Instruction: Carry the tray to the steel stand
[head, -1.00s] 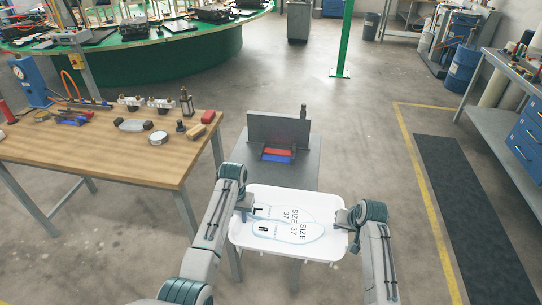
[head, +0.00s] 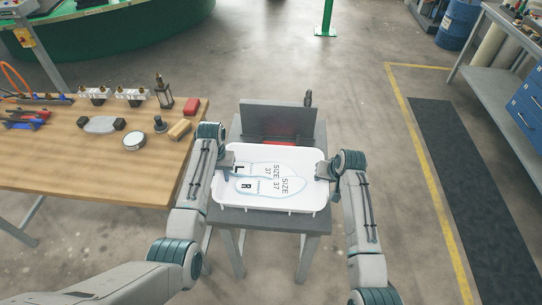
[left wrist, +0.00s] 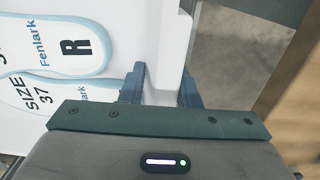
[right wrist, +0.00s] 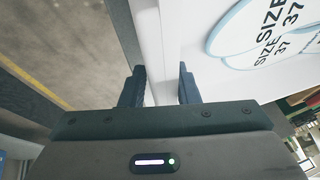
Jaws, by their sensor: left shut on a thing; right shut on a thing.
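The white tray (head: 270,207) is held level between my two grippers, with a pair of insoles (head: 262,180) marked L and R, size 37, lying in it. My left gripper (head: 226,165) is shut on the tray's left wall; the left wrist view shows its fingers (left wrist: 160,88) on both sides of that wall. My right gripper (head: 325,172) is shut on the right wall, also between its fingers in the right wrist view (right wrist: 160,88). The steel stand (head: 225,217) is under the tray, its back plate (head: 278,119) behind it. I cannot tell whether the tray touches the stand top.
A wooden workbench (head: 60,175) with tools and small parts stands close on the left. A red block (head: 287,141) shows partly behind the tray. A dark mat (head: 450,180) and a yellow floor line (head: 412,140) lie to the right, with clear floor between.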

